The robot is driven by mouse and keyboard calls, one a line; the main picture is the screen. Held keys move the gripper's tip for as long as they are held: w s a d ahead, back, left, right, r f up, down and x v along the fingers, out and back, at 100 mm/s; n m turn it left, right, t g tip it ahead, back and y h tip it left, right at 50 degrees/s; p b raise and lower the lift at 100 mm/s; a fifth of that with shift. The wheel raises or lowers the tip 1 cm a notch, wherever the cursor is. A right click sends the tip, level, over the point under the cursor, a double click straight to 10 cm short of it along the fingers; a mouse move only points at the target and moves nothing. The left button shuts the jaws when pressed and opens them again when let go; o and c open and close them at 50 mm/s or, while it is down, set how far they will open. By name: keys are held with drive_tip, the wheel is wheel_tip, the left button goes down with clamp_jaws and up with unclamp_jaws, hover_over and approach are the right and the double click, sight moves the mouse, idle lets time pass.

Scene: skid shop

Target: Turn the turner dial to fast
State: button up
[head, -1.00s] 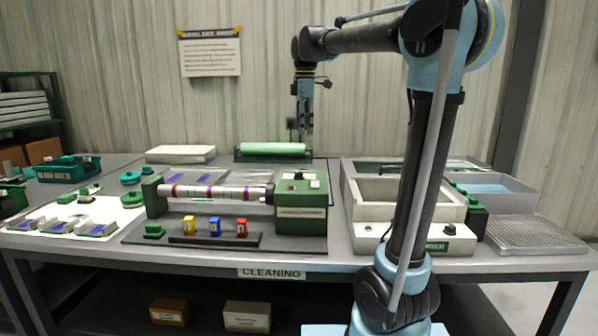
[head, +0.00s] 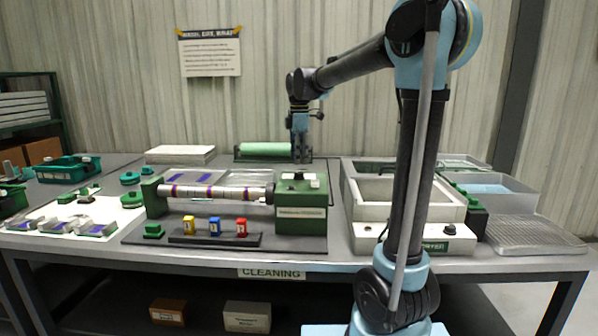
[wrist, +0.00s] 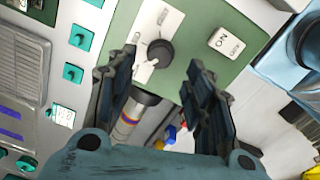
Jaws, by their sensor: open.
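The turner is a green box (head: 290,213) with a rod (head: 205,191) wrapped in purple, white and yellow bands on its left. On its top is a dark round dial (head: 298,176), which the wrist view shows as a dark knob (wrist: 160,52) on a white plate. The plate's lettering is too small to read. My gripper (head: 301,158) is open above and behind the box, pointing down. In the wrist view my gripper (wrist: 160,64) has one finger on each side of the dial, with space between; contact cannot be made out.
A white ON/OFF switch (wrist: 225,42) sits close beside the dial. Yellow, blue and red small bottles (head: 214,227) stand on a black strip in front of the rod. A pale green roller (head: 265,148) lies behind. A white basin (head: 372,212) stands at the right.

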sight(299, 173)
drive_tip(key=shift+f, duration=2.7)
drive_tip(key=shift+w, duration=0.1)
drive_tip(key=c, duration=1.1)
